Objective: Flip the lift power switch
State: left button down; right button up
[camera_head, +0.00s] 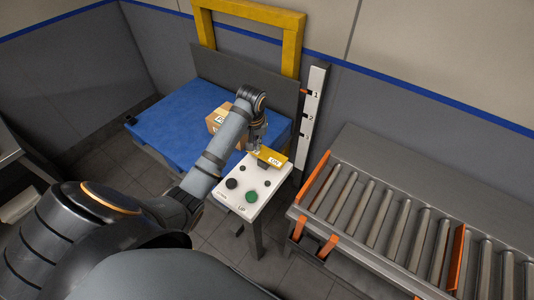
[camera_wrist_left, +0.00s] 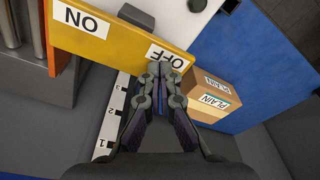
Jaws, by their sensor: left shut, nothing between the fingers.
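The white control panel (camera_head: 262,181) stands on a post in the head view, with a yellow plate (camera_head: 269,158) along its far edge. In the left wrist view the yellow plate (camera_wrist_left: 110,40) carries an ON label (camera_wrist_left: 83,20) and an OFF label (camera_wrist_left: 166,57). A small black part (camera_wrist_left: 136,16) shows beside the plate on the panel; I cannot tell if it is the switch lever. My left gripper (camera_head: 257,148) is shut and empty, its fingertips (camera_wrist_left: 163,68) at the OFF end of the plate. Contact cannot be told. My right gripper is not in view.
The panel also has a black button (camera_head: 231,183) and a green button (camera_head: 251,196). A cardboard box (camera_head: 215,119) labelled PLAIN sits on the blue lift platform (camera_head: 180,120) behind. A roller conveyor (camera_head: 375,209) with orange stops stands to the right, near a numbered scale (camera_head: 309,115).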

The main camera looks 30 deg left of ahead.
pick_arm(q)
notch_tip(320, 180, up, 2)
jog(key=shift+r+p, duration=0.2)
jog(key=shift+p, duration=0.6)
jog(key=shift+r, duration=2.3)
jog(key=shift+f, duration=0.1)
